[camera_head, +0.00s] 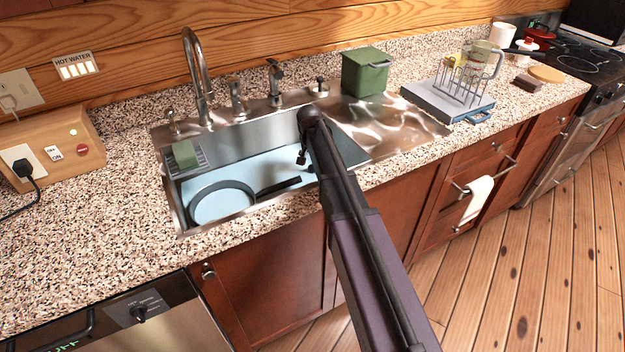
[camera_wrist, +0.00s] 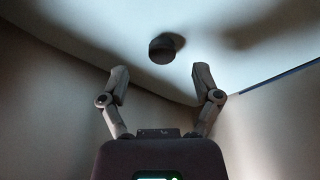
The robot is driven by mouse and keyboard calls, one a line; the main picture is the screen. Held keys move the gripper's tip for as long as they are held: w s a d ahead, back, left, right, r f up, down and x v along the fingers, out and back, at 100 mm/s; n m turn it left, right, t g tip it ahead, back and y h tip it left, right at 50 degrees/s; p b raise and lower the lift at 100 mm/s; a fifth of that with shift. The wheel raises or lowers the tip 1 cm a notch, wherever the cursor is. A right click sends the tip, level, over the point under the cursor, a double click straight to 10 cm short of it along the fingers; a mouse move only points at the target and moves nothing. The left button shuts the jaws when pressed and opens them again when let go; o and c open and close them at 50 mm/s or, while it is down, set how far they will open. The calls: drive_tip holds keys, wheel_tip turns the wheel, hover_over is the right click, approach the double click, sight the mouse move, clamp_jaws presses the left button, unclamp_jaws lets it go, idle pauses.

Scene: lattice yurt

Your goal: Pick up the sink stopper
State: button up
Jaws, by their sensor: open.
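A small dark round thing, which looks like the sink stopper (camera_wrist: 162,49), shows in the wrist view against a pale surface. It is a little beyond and between my fingertips, with a shadow at its right. My gripper (camera_wrist: 159,73) is open, with one finger to each side and nothing between them. In the head view my arm reaches over the right part of the sink (camera_head: 178,213), and part of my gripper (camera_head: 302,156) shows low inside it. I cannot make out the stopper in the head view; my arm covers part of that area.
A pan (camera_head: 222,203) with a black handle lies in the sink's bluish basin. A green sponge (camera_head: 185,154) sits in a rack at the left. The faucet (camera_head: 197,75) stands behind. A green bin (camera_head: 366,74) and a dish rack (camera_head: 462,85) stand at the right.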

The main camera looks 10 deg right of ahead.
sight(312, 173)
drive_tip(key=shift+w+d+f+b, duration=0.1)
drive_tip(key=shift+w+f+b, duration=0.1)
drive_tip(key=shift+f+b, duration=0.8)
drive_tip(key=shift+w+f+b, duration=0.2)
drive_tip(key=shift+f+b, duration=0.6)
drive_tip(key=shift+f, duration=0.25)
clamp_jaws()
